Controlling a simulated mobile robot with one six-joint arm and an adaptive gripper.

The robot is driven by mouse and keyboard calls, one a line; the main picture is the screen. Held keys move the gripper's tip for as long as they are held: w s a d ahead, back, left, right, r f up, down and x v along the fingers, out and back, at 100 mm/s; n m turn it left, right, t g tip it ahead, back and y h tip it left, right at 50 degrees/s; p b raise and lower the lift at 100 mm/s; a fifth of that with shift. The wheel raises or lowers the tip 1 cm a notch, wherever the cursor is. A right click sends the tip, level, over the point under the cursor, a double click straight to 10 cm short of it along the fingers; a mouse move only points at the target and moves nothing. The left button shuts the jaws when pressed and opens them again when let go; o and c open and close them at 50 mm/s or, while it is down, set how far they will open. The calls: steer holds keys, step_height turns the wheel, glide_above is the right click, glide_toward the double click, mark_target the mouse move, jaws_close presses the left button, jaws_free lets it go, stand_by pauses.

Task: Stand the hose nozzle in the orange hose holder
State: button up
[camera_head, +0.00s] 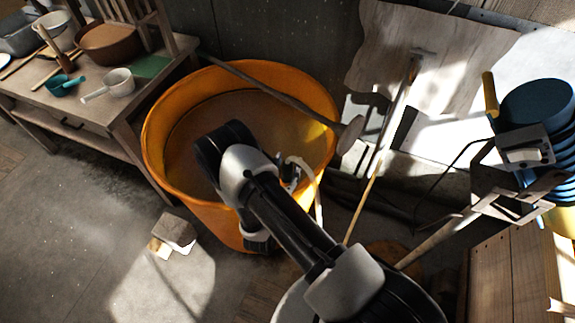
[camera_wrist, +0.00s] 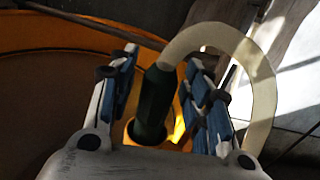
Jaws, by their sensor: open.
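The hose nozzle (camera_wrist: 153,105) is a dark green cylinder, roughly upright in the wrist view. A cream hose (camera_wrist: 232,38) arches from its top to the right and also shows in the head view (camera_head: 308,172). The nozzle's lower end appears to be inside the orange hose holder (camera_wrist: 129,131), whose rim shows around it; its seating depth is hidden. My gripper (camera_wrist: 160,75) is open, with its blue-padded fingers on either side of the nozzle and visible gaps between. In the head view my arm hides the nozzle and most of the holder.
A large orange tub (camera_head: 165,180) stands behind and below my gripper, with a long-handled tool (camera_head: 270,88) across its rim. A workbench (camera_head: 130,115) with pots is at the left. A block (camera_head: 176,228) lies on the floor. Poles and a blue ribbed thing (camera_head: 540,105) crowd the right.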

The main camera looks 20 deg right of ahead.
steer(key=shift+r+p, duration=0.5)
steer(key=shift+r, duration=0.05)
steer(key=p+v, duration=0.1)
steer(key=v, duration=1.1)
steer(key=s+d+r+m+g+h, duration=0.25)
steer(key=d+r+m+g, duration=0.35)
steer(key=r+m+g, duration=0.4)
steer(key=s+d+r+m+g+h, duration=0.25)
steer(key=d+r+m+g, duration=0.45)
steer(key=r, duration=0.5)
steer(key=s+r+m+y, duration=0.5)
steer(key=s+m+y, duration=0.2)
steer(key=s, duration=0.2)
steer(key=s+a+r+m+t+y, duration=0.3)
steer(key=a+r+m+t+y, duration=0.2)
steer(key=a+r+t+y, duration=0.1)
steer(key=shift+s+a+r+m+y, duration=0.2)
steer(key=shift+a+r+m+y, duration=0.3)
steer(key=shift+r, duration=0.4)
steer(key=shift+d, duration=0.15)
